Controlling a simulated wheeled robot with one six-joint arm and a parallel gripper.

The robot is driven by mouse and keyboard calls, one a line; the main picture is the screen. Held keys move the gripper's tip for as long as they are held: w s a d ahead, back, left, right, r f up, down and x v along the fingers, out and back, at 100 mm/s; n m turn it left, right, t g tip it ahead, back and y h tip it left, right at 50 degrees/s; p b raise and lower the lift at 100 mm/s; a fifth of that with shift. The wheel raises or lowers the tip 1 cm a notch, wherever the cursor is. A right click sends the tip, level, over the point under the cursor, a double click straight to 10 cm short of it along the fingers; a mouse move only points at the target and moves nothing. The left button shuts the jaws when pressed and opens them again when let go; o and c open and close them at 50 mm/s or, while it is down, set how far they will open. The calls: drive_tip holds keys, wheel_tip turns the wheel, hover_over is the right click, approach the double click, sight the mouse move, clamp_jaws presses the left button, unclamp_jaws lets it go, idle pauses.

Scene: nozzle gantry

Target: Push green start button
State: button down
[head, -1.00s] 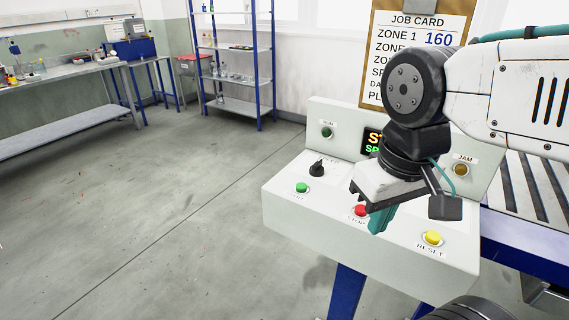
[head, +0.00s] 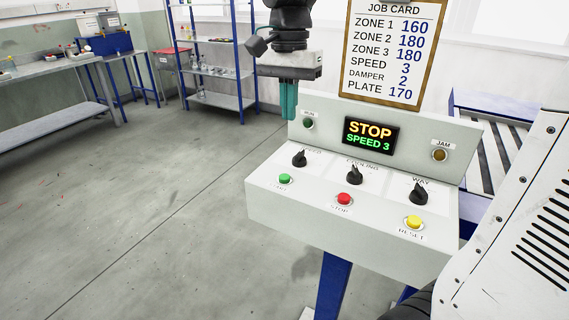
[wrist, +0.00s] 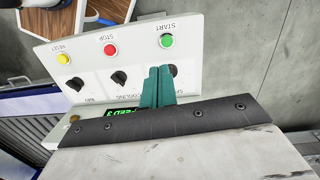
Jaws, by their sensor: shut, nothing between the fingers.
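The green start button (head: 285,179) is at the front left of the white control panel (head: 350,236). It also shows in the wrist view (wrist: 166,41), just beyond the fingertips. My gripper (head: 288,116) is shut and empty, its teal fingers pointing down. In the head view it appears above and behind the start button, near the RUN lamp (head: 308,123), apart from the button. In the wrist view my gripper (wrist: 158,70) overlaps the panel and partly covers the left-hand knob.
A red stop button (head: 344,199) and yellow reset button (head: 414,222) share the front row. Black knobs (head: 355,175) stand behind them. The display (head: 370,134) reads STOP, SPEED 3. A job card (head: 390,45) stands behind. Floor left of the panel is clear.

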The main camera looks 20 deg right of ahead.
sight(285, 176)
drive_tip(key=shift+w+a+m, duration=0.1)
drive_tip(key=shift+w+m, duration=0.3)
drive_tip(key=shift+w, duration=0.6)
drive_tip(key=f, duration=0.9)
drive_tip(key=s+f, duration=0.1)
drive_tip(key=f, duration=0.4)
drive_tip(key=shift+s+a, duration=0.1)
drive_tip(key=shift+a, duration=0.1)
drive_tip(key=shift+s+f, duration=0.15)
drive_tip(key=shift+f, duration=0.4)
drive_tip(key=shift+s+f, duration=0.15)
drive_tip(key=shift+f, duration=0.35)
drive_tip(key=shift+w+r, duration=0.15)
wheel_tip(285, 176, up, 15)
drive_tip(key=w, duration=0.1)
drive_tip(key=shift+w+d, duration=0.2)
drive_tip(key=shift+w, duration=0.05)
